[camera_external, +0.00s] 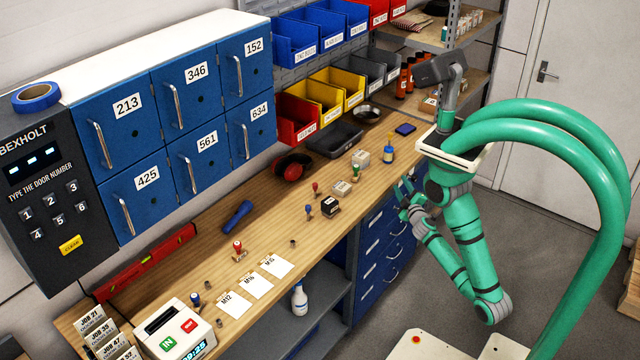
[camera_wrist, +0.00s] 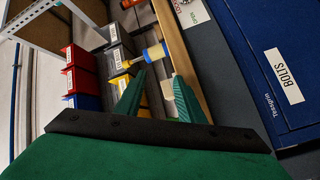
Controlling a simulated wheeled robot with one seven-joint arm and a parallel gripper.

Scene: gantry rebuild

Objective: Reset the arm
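My green arm is folded at the right of the external view, with its elbow low. My gripper (camera_external: 406,192) is beside the front edge of the workbench (camera_external: 215,262), near the blue drawers (camera_external: 385,235). In the wrist view, the two green fingers of my gripper (camera_wrist: 160,76) stand apart with nothing held between them.
Stamps, including a black one (camera_external: 330,206), stand on the bench. Red earmuffs (camera_external: 292,167) lie near the wall. Blue numbered lockers (camera_external: 180,110) and coloured bins (camera_external: 318,103) line the back.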

